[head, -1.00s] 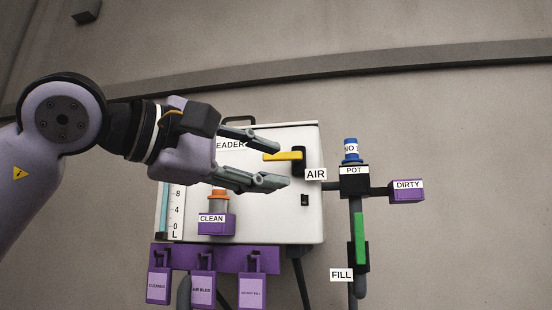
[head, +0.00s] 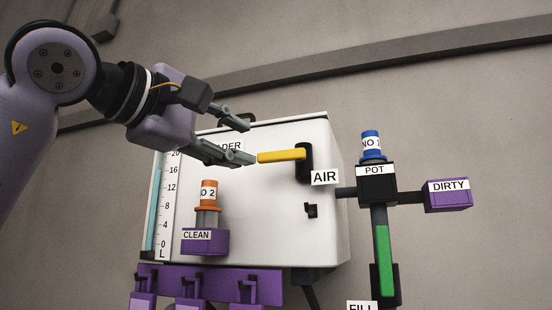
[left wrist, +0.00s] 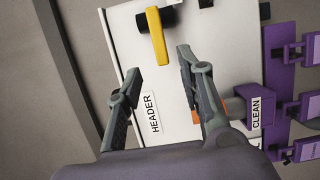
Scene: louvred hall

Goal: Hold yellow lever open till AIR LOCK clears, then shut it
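The yellow lever (head: 281,155) lies level, pointing left from its black mount (head: 304,162) on the white header box (head: 270,215), above the AIR label (head: 325,177). My left gripper (head: 249,143) is open and empty at the box's upper left. In the head view its lower fingertip appears beside the lever's free end; I cannot tell whether they touch. In the left wrist view, the lever (left wrist: 157,38) has its free end near the gap between the spread fingertips (left wrist: 159,64). No AIR LOCK readout is legible. My right gripper is out of view.
A teal level scale (head: 152,212) runs along the box's left edge. An orange-capped CLEAN port (head: 205,241) sits low on the box. To the right are a blue-capped POT (head: 377,184), a purple DIRTY block (head: 449,196) and a green FILL handle (head: 383,258). Purple tags hang below.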

